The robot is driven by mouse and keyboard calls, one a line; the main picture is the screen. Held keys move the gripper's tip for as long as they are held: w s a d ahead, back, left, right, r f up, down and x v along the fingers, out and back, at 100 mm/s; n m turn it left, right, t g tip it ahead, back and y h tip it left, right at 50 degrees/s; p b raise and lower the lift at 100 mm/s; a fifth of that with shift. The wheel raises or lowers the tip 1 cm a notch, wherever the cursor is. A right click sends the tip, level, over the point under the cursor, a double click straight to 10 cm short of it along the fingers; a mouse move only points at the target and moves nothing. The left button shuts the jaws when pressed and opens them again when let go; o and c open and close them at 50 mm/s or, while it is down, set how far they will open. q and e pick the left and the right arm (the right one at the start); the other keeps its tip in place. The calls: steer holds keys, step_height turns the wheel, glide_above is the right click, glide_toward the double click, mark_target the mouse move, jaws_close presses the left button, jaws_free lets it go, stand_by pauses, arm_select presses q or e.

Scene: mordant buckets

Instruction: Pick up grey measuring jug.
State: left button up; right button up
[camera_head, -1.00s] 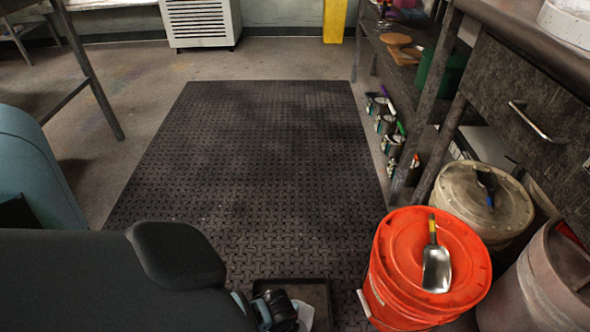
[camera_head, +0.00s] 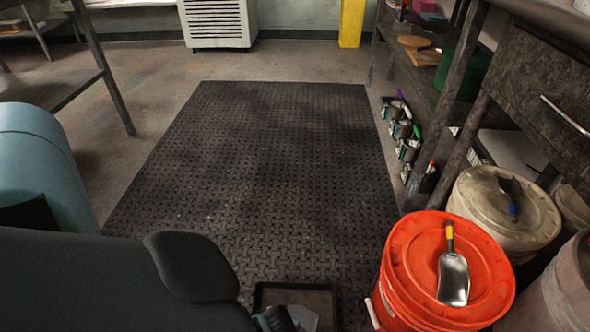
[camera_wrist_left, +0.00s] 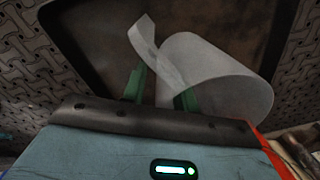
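The grey measuring jug is a pale, translucent cup seen in the left wrist view (camera_wrist_left: 225,85), lying tilted over a dark tray (camera_wrist_left: 90,35). A strip like its handle sticks up at its left. My left gripper (camera_wrist_left: 162,90) has two green fingers standing apart, one to each side of the strip's lower end. I cannot tell whether they touch it. In the head view a bit of the jug (camera_head: 304,318) shows at the bottom edge, beside the dark wrist of my left arm, in front of the tray (camera_head: 297,286). My right gripper is not in view.
An orange bucket (camera_head: 400,240) with a metal scoop (camera_head: 453,278) on its lid stands right of the tray. A beige bucket (camera_head: 530,225) is behind it. Small jars line the right edge of the black mat (camera_head: 270,160). The mat is otherwise clear.

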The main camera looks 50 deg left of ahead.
arm_select(q)
steer(key=shift+w+f, duration=0.1)
steer(key=shift+f, duration=0.4)
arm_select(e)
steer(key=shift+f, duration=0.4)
arm_select(q)
jaws_close()
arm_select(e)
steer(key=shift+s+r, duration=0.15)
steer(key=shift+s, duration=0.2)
